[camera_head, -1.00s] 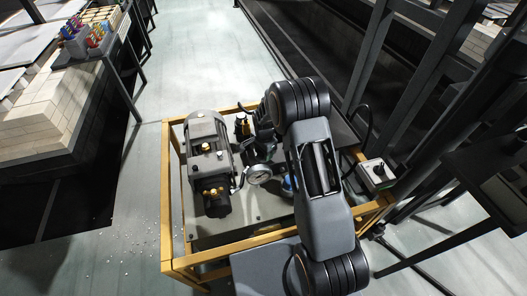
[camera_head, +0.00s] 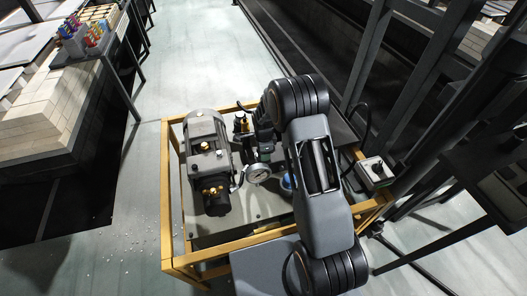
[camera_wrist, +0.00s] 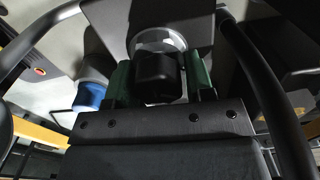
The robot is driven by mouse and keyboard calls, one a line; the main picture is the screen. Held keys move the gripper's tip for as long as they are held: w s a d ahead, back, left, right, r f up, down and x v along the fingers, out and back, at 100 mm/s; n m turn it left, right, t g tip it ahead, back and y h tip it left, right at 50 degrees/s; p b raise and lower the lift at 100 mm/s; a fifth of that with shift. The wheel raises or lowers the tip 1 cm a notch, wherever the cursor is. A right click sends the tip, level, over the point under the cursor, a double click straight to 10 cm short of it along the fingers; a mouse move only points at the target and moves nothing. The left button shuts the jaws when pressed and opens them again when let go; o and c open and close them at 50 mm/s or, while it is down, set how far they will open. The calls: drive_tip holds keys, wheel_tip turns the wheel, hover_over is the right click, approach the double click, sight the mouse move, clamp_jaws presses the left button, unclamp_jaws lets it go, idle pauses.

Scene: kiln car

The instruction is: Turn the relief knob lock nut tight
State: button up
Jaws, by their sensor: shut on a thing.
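In the wrist view my gripper (camera_wrist: 160,84) has its green fingertips on both sides of a black, block-like relief knob (camera_wrist: 158,70) and is shut on it. A pale metallic ring (camera_wrist: 150,40) shows behind the knob. I cannot make out the lock nut as a separate part; the knob and fingers hide that spot. In the head view my arm hides most of the gripper, which is at the pump unit just behind the round pressure gauge (camera_head: 258,173).
A grey motor (camera_head: 205,135) stands left of the gauge inside a yellow frame (camera_head: 235,245). A blue cap (camera_wrist: 90,95) is close to the left of my gripper. A small switch box (camera_head: 375,172) sits at the frame's right. Floor left of the frame is clear.

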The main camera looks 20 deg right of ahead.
idle(0.3)
drive_tip(key=o, duration=0.9)
drive_tip(key=shift+r, duration=0.15)
wheel_tip(320, 180, up, 14)
drive_tip(key=p, duration=0.2)
drive_tip(key=shift+f+p, duration=0.2)
drive_tip(key=shift+p, duration=0.15)
